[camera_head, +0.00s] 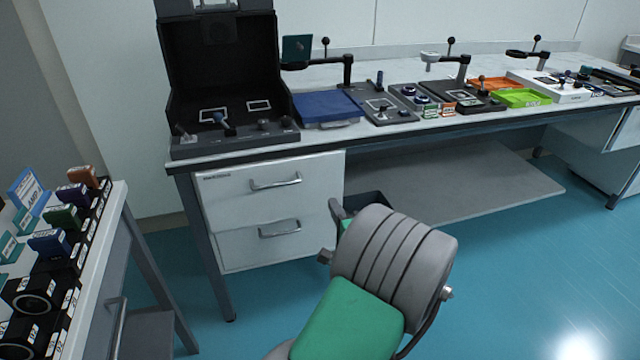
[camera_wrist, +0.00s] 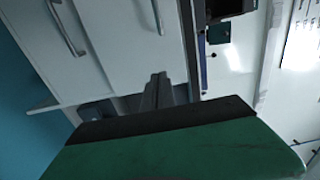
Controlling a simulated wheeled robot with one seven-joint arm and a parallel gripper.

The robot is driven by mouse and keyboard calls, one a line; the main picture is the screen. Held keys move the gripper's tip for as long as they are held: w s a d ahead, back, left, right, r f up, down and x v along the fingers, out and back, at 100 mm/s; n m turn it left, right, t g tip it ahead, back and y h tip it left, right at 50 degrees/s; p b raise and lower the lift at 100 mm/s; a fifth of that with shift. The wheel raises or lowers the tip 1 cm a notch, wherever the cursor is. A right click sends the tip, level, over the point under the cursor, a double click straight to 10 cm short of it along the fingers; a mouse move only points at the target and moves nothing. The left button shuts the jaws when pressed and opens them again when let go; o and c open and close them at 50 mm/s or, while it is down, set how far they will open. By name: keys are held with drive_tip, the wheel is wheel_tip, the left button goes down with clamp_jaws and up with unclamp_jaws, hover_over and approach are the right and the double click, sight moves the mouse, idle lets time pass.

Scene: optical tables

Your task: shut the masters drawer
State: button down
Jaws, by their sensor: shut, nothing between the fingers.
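The drawer unit under the bench has two white drawer fronts with bar handles. The upper drawer (camera_head: 232,200) has small dark lettering at its top left, too small to read. The lower drawer (camera_head: 240,250) is below it. My gripper (camera_wrist: 157,80) shows as narrow grey fingers, shut and empty, in front of the unit.
A side bench (camera_head: 112,225) with coloured modules is at left. Instruments and a blue case (camera_head: 325,107) stand on the bench. A dark-edged green surface (camera_wrist: 180,150) fills the wrist view's bottom.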

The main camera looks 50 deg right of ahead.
sight(317, 172)
drive_tip(key=b+x, duration=0.1)
drive_tip(key=x, duration=1)
drive_tip(key=shift+w+f, duration=0.1)
drive_tip(key=shift+w, duration=0.3)
drive_tip(key=shift+w+d, duration=0.3)
drive_tip(key=p+x, duration=0.1)
drive_tip(key=x, duration=0.3)
drive_tip(key=shift+w, duration=0.15)
drive_tip(key=shift+d+r, duration=0.1)
drive_tip(key=shift+r, duration=0.25)
